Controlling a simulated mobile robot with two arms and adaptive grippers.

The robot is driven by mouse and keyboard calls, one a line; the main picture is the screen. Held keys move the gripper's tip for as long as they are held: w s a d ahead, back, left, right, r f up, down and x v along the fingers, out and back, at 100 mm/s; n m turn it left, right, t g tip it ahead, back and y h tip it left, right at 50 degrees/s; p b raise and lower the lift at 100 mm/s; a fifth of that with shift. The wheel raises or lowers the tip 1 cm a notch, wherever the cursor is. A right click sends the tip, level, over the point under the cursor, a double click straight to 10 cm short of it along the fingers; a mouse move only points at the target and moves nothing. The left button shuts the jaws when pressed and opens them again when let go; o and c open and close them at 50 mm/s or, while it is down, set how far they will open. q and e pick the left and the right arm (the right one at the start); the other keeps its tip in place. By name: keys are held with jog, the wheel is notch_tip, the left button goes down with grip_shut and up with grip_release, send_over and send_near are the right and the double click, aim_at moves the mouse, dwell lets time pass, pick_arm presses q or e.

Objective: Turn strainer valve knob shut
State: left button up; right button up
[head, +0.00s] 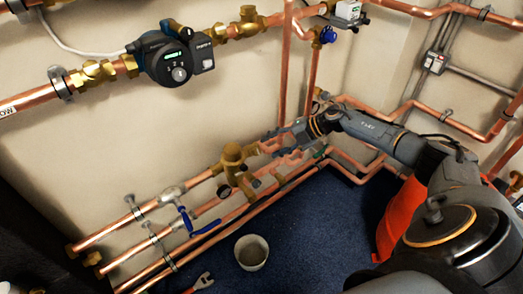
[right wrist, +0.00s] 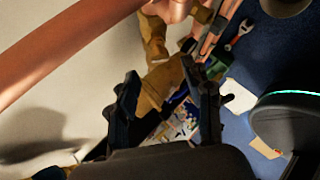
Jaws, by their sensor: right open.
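A brass valve body (head: 233,157) sits on the lower copper pipes in the head view, left of my right gripper (head: 272,142). I cannot tell for sure which part is the strainer valve knob; small dark round parts show around the brass body. My right gripper is open beside the pipes, with its fingers pointing toward the brass body. In the right wrist view the two dark fingers (right wrist: 160,90) are spread apart, with a brass fitting (right wrist: 154,38) beyond and between them. Contact cannot be told. My left gripper is out of view.
Blue lever handles (head: 186,219) stand on the lower left pipes. A green-lit pump (head: 172,62) is on the upper pipe. A pale bucket (head: 251,254) and a wrench (head: 203,282) are on the blue floor. Copper pipes surround my right arm closely.

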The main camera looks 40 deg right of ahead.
jog(key=v, duration=0.5)
jog(key=shift+f, duration=0.1)
dwell(0.4)
